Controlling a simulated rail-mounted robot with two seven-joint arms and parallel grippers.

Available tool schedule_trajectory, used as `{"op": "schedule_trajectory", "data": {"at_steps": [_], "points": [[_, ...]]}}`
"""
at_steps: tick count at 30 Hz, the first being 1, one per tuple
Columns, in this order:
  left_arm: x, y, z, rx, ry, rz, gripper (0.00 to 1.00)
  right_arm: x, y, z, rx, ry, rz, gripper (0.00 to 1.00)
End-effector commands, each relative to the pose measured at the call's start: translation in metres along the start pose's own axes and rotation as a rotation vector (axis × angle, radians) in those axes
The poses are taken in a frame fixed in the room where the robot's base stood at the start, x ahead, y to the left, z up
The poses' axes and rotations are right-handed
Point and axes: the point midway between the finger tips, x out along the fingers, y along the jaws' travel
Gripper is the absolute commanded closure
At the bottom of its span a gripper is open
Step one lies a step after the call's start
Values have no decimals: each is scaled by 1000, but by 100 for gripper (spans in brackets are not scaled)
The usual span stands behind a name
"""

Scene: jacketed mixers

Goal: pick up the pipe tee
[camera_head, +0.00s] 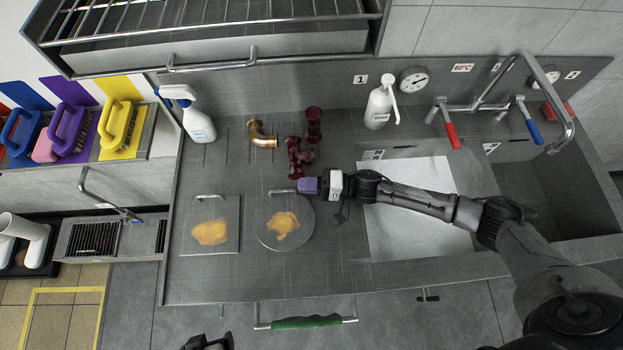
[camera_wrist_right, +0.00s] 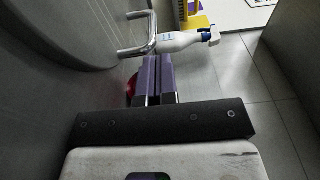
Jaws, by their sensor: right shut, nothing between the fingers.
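A dark red pipe tee (camera_head: 298,156) lies on the grey worktop. A second dark red fitting (camera_head: 314,122) is just behind it. My right gripper (camera_head: 299,186), with purple fingers, is just in front of the tee, beside the handle of a round lid. The fingers also show in the right wrist view (camera_wrist_right: 155,78), shut and empty. A small red patch (camera_wrist_right: 131,86) shows behind them there, probably part of the tee. A dark part at the bottom edge of the head view looks like my left gripper (camera_head: 208,342); its jaws are unclear.
A brass elbow (camera_head: 262,134) lies left of the tee. A spray bottle (camera_head: 196,116) stands at the back left. The round lid (camera_head: 296,238) and a square lid (camera_head: 232,245) have yellow stains. A soap dispenser (camera_head: 380,106) and sinks (camera_head: 418,239) are to the right.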

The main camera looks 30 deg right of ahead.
Motion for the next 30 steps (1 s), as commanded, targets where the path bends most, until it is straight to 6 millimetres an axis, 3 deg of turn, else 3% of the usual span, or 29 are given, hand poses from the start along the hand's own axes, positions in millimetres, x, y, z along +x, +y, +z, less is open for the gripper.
{"op": "schedule_trajectory", "data": {"at_steps": [11,21,30], "points": [[-3,2,-1,-6,1,4,16,2,-2,2,1,0,-1,100],[-43,3,-15,-14,4,12,16,49,-5,49,5,-3,-3,100],[-45,1,-15,-8,2,7,16,61,0,62,2,-2,-2,100]]}}
